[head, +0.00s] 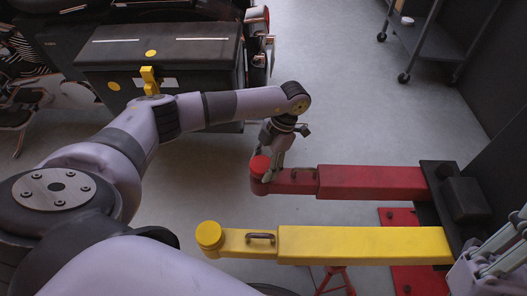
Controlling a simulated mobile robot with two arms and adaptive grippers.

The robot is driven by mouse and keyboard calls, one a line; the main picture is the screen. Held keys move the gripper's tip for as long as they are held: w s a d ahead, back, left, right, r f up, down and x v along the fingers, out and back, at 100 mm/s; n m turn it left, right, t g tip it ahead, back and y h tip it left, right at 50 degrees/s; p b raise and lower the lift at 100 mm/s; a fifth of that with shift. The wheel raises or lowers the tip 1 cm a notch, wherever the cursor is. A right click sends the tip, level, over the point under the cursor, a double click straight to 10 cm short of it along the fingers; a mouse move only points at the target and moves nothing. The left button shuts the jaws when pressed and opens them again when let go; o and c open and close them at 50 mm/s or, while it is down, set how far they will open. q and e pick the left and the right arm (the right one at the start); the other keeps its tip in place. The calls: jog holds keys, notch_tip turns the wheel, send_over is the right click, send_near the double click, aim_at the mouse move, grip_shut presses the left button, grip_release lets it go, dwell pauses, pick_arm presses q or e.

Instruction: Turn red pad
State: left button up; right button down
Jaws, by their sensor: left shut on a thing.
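The red pad (259,164) is a round disc on the left end of the red lift arm (368,180). My left gripper (268,176) reaches down from above to the red pad's right side. It is shut on the red pad, though the wrist partly hides the fingertips. The red lift arm has a dark handle just right of the gripper.
A yellow lift arm (365,243) with a yellow round pad (209,235) lies in front of the red one. A motorcycle with a black case (160,55) stands at upper left. A wheeled cart (430,40) stands at upper right. Grey floor between is clear.

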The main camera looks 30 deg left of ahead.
pick_arm(q)
jog(key=shift+s+f, duration=0.1)
jog(key=shift+f, duration=0.1)
jog(key=o, duration=0.9)
jog(key=shift+o, duration=1.1)
jog(key=shift+r, duration=0.1)
jog(key=v, duration=1.2)
jog(key=shift+w, duration=0.2)
